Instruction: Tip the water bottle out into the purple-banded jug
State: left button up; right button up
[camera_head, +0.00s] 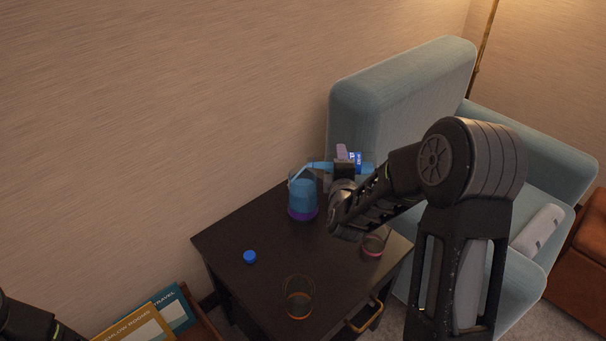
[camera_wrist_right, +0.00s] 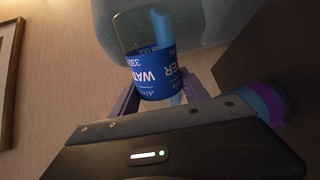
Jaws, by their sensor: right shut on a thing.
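The water bottle (camera_head: 367,168), clear with a blue label, lies tipped on its side, its neck to the left over the jug. My right gripper (camera_head: 344,165) is shut around its middle; the label also shows between the fingers in the right wrist view (camera_wrist_right: 155,75). A pale blue stream runs from the bottle's mouth down into the purple-banded jug (camera_head: 303,212). The jug stands upright on the dark table and holds blue water. Its purple band shows in the wrist view too (camera_wrist_right: 272,101). Only part of my left arm shows at the lower left; its gripper is out of view.
On the dark table (camera_head: 230,236) are a blue cap (camera_head: 249,257), an orange-banded glass (camera_head: 298,300) and a pink-banded glass (camera_head: 373,246). A blue armchair (camera_head: 400,95) stands behind and right. Books (camera_head: 140,325) are at the lower left. The wall is close behind the table.

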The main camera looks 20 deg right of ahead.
jog(key=shift+w+a+r+n+p, duration=0.1)
jog(key=shift+a+r+n+p, duration=0.1)
jog(key=shift+r+n+p, duration=1.25)
dwell(1.5)
jog(key=f+m+b, duration=0.1)
jog(key=b, duration=0.1)
jog(key=f+m+b, duration=0.3)
jog(key=f+b, duration=0.1)
jog(key=b, duration=0.1)
jog(key=shift+s+d+f+m+y, duration=0.2)
jog(key=shift+d+m+y, duration=0.1)
jog(key=shift+d, duration=0.1)
jog(key=shift+a+r+p, duration=0.15)
jog(key=shift+r+p, duration=0.2)
jog(key=shift+r, duration=0.15)
